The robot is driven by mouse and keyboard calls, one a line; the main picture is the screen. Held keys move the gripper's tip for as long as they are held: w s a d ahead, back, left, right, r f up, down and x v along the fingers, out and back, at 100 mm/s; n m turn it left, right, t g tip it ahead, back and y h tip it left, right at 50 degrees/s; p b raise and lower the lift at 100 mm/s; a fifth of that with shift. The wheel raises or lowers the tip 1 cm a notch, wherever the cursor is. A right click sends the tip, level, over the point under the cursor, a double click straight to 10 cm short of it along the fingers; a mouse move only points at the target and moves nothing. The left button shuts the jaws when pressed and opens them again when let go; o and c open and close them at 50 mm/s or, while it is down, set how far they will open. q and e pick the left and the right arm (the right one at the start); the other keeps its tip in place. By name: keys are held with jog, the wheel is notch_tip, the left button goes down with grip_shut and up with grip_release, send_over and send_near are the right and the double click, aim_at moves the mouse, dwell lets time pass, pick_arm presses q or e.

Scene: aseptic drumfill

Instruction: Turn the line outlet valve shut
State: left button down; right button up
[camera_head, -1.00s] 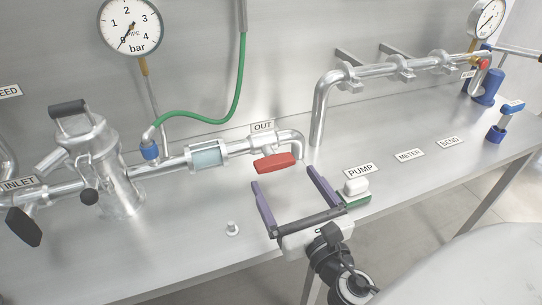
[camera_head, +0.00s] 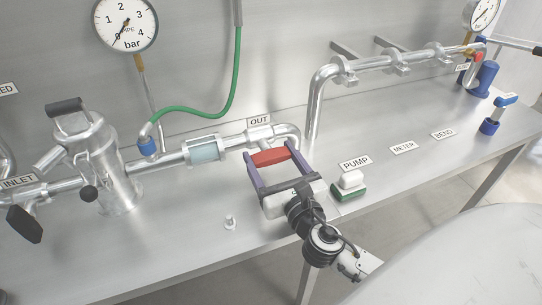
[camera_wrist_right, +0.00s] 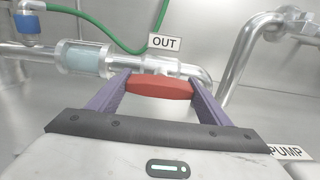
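The line outlet valve has a red handle (camera_head: 269,157) under the OUT label (camera_head: 259,121), on the steel pipe that bends down at its right end. The handle lies roughly along the pipe. My right gripper (camera_head: 271,160) is open, with one purple finger at each end of the handle. The right wrist view shows the red handle (camera_wrist_right: 159,87) between the two fingertips (camera_wrist_right: 158,85); I cannot tell if either finger touches it. My left gripper is in neither view.
A sight glass (camera_head: 205,148) and a steel strainer vessel (camera_head: 98,165) stand left on the line. The green-based PUMP switch (camera_head: 349,187) is right of my right gripper. A small fitting (camera_head: 229,221) stands on the bench. A green hose (camera_head: 215,115) hangs behind.

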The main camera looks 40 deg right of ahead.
jog(key=shift+c, duration=1)
jog(key=shift+m, duration=0.3)
jog(key=m, duration=0.3)
jog(key=shift+m+b, duration=0.3)
jog(key=shift+m, duration=0.1)
jog(key=m, duration=0.4)
jog(key=shift+m+b, duration=0.3)
jog(key=m, duration=0.8)
jog(key=shift+m, duration=0.6)
